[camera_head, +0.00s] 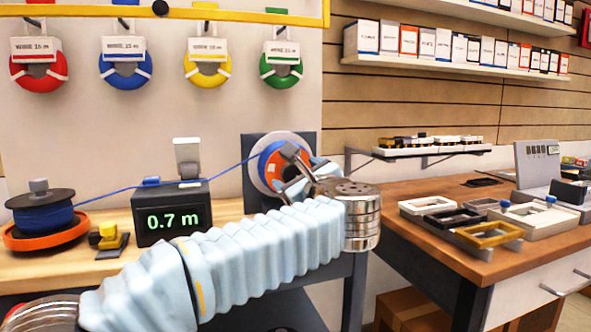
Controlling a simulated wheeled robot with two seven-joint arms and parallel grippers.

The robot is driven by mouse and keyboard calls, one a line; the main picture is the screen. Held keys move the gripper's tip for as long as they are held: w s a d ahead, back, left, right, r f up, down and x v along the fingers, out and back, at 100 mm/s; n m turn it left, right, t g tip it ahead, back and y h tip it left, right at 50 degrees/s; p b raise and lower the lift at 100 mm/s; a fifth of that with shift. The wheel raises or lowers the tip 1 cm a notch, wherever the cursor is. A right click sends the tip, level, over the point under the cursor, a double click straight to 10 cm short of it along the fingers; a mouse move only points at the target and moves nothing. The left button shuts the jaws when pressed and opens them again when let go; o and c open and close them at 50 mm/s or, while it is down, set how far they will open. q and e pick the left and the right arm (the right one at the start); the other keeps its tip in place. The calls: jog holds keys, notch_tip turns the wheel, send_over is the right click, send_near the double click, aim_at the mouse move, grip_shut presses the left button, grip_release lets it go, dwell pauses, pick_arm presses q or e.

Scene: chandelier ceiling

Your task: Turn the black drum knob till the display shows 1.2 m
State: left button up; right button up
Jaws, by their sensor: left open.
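The display box (171,212) stands on the wooden bench and reads 0.7 m in green. A black drum (40,197) wound with blue wire sits at the left on an orange base, with a small grey knob (38,185) on top. The blue wire (120,187) runs from it past the display box to a spool with a white rim (291,138) and orange centre, on a dark upright plate. My left gripper (302,166) is open in front of that spool's right side; contact cannot be told. My arm hides part of the bench. My right gripper is not in view.
A small yellow and black clamp-like thing (108,238) lies between the drum and the display box. Red, blue, yellow and green coils hang above. A second table (440,193) at the right holds several trays. Shelves with boxes line the back wall.

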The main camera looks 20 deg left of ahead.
pick_arm(q)
jog(key=shift+x, duration=1)
jog(key=shift+c, duration=0.4)
jog(key=c, duration=1)
jog(key=shift+o, duration=0.2)
jog(key=shift+m, duration=0.3)
